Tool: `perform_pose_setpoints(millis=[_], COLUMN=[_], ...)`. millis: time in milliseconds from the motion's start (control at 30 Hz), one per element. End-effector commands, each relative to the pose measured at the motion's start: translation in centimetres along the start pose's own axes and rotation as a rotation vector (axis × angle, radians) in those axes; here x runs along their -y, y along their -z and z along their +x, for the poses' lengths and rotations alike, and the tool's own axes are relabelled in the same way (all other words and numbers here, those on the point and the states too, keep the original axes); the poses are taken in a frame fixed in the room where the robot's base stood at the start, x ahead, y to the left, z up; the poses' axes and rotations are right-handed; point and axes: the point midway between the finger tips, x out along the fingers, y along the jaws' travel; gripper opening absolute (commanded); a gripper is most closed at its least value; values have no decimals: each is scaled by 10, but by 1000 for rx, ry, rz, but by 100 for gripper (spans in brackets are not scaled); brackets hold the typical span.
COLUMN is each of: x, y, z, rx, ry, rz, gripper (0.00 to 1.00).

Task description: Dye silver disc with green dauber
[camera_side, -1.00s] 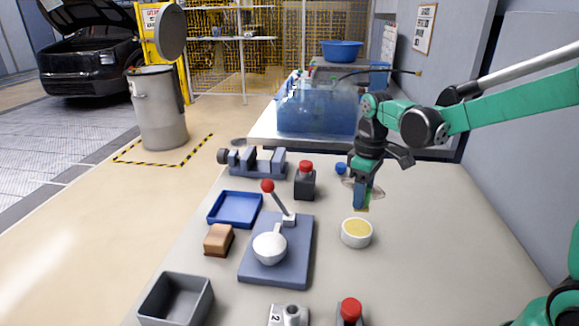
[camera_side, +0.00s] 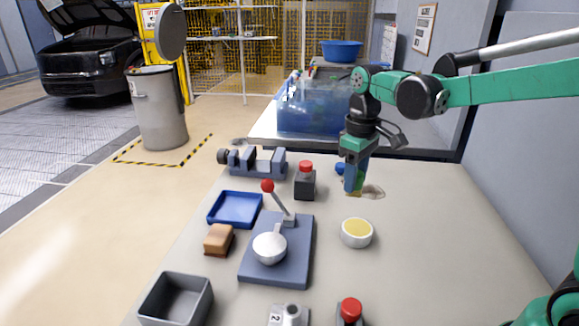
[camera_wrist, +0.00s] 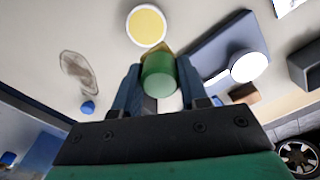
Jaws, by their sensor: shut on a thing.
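My gripper (camera_side: 352,187) is shut on the green dauber, a green cylinder (camera_wrist: 160,76) with a yellowish-brown tip, between its two blue-grey fingers. In the side view the fingers hide most of the dauber, and only a green sliver (camera_side: 361,181) shows.
A white cup with yellow contents (camera_side: 357,234) stands in front of the gripper. A small blue cap (camera_wrist: 88,107) lies near the disc. The table's right side is clear.

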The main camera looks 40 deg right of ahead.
Motion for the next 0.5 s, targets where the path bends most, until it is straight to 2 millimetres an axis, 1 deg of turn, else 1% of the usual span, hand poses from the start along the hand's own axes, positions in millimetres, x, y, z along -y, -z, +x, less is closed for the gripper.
perform_pose_setpoints(millis=[33,100,233,367,467,500], x=[11,25,43,60,81,91], y=[4,9,13,27,49,58], z=[-11,-24,-41,-45,-40,-38], rx=[0,0,0,0,0,0], ry=[0,0,0,0,0,0], rz=[36,100,190,213,197,189], gripper=[0,0,0,0,0,0])
